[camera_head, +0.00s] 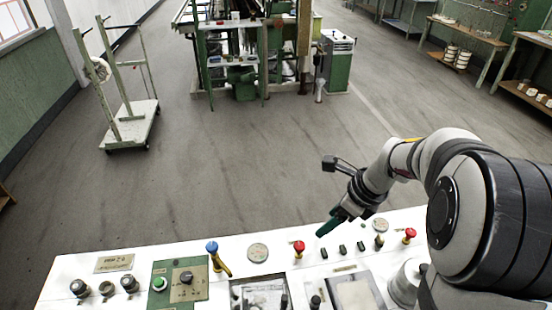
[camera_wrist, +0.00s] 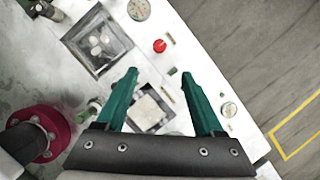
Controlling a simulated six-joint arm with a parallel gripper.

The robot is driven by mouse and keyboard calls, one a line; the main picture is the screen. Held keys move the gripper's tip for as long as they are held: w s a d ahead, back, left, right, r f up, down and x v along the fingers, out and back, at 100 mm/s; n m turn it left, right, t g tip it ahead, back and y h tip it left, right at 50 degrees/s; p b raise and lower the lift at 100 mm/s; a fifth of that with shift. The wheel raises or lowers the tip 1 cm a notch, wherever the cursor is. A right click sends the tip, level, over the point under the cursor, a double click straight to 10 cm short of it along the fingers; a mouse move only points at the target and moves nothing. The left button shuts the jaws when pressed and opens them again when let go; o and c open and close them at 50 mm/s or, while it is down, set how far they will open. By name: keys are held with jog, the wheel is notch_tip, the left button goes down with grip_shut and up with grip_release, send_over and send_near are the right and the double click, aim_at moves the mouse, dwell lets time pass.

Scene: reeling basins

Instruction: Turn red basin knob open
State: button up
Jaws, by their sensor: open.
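A red knob (camera_head: 299,246) stands on the white counter, left of my gripper (camera_head: 328,228) in the head view. A second red knob (camera_head: 409,233) stands at the right, beside my arm. In the wrist view a red knob (camera_wrist: 159,46) shows just beyond and between the green fingertips of my gripper (camera_wrist: 159,72). The fingers are spread apart with nothing between their tips, above the counter. One basin (camera_head: 232,292) is at the front middle and another basin (camera_head: 376,287) is to its right.
A blue-topped lever (camera_head: 211,247) and a green panel with a dial (camera_head: 202,284) are on the left of the white counter (camera_head: 150,257). Small dark blocks (camera_head: 342,250) stand near my gripper.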

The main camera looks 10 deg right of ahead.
aim_at(300, 246)
jog(key=x, duration=1.5)
jog(key=shift+a+f, duration=0.1)
jog(key=shift+f, duration=0.2)
jog(key=shift+c, duration=0.2)
grip_shut()
